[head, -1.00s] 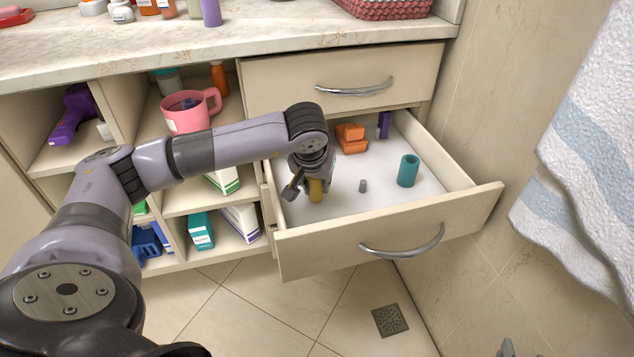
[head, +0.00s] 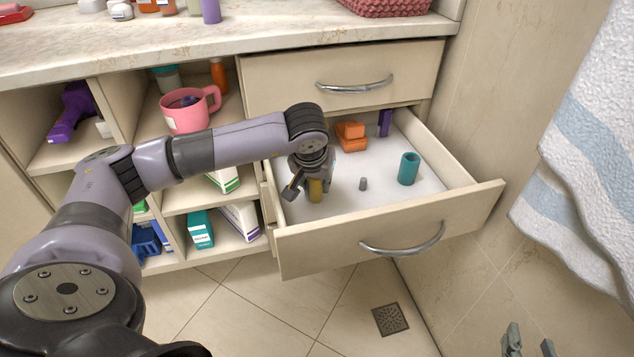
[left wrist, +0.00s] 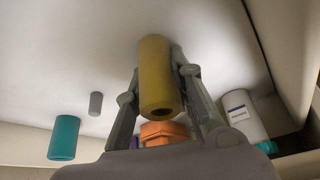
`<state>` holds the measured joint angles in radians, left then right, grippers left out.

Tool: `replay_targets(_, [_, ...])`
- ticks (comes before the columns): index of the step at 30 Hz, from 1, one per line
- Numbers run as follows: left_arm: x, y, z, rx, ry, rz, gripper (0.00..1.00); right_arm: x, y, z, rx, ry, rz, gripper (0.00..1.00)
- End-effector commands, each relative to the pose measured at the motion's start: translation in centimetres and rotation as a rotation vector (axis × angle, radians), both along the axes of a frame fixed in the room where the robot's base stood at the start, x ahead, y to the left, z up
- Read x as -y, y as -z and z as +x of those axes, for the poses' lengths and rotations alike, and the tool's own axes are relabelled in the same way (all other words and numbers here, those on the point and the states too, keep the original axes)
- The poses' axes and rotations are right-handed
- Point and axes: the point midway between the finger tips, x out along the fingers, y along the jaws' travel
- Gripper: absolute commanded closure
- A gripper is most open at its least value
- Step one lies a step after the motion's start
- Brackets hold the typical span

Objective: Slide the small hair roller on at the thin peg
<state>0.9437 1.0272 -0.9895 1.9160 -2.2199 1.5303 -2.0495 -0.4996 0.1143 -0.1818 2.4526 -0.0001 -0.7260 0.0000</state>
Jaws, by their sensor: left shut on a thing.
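A yellow hair roller (left wrist: 157,75) is held in my left gripper (left wrist: 160,80), with a finger on each side and its open end showing in the left wrist view. In the head view the roller (head: 315,190) is upright below the gripper (head: 312,180), inside the open drawer. The thin grey peg (head: 363,184) stands bare on the drawer floor to the right of the roller, apart from it; it also shows in the left wrist view (left wrist: 96,104). A wider teal roller (head: 408,169) stands further right. My right gripper (head: 530,347) shows its spread fingertips at the bottom right, empty.
The open drawer (head: 290,250) has a white floor and raised walls. Orange objects (head: 350,136) and a purple item (head: 385,123) lie at its back. A white labelled object (left wrist: 242,115) is near the gripper in the left wrist view. Floor between peg and teal roller is clear.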

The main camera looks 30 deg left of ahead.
Motion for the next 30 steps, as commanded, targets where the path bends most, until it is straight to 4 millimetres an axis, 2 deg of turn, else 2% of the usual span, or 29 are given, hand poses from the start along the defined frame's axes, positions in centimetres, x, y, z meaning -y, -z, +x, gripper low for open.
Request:
replay_targets(1, [0.0,0.0,0.0,0.000,0.000,0.000,0.77,0.0,-0.1,0.0,0.006,-0.001,0.002,0.60])
replay_targets(11, [0.0,0.0,0.0,0.000,0.000,0.000,0.55,-0.1,-0.1,0.0,0.005,-0.001,0.001,0.60])
replay_targets(20, [0.0,-0.1,0.0,0.000,0.000,0.000,0.55,0.0,0.1,-0.1,-0.001,0.001,0.002,0.60])
replay_targets(25, [0.2,-1.6,-0.5,0.004,0.000,0.000,0.55,0.0,0.0,0.0,0.001,0.001,0.002,0.60])
replay_targets(30, [0.8,-4.8,-1.7,0.005,0.002,-0.001,0.55,0.0,0.0,0.0,0.002,0.001,0.002,0.60])
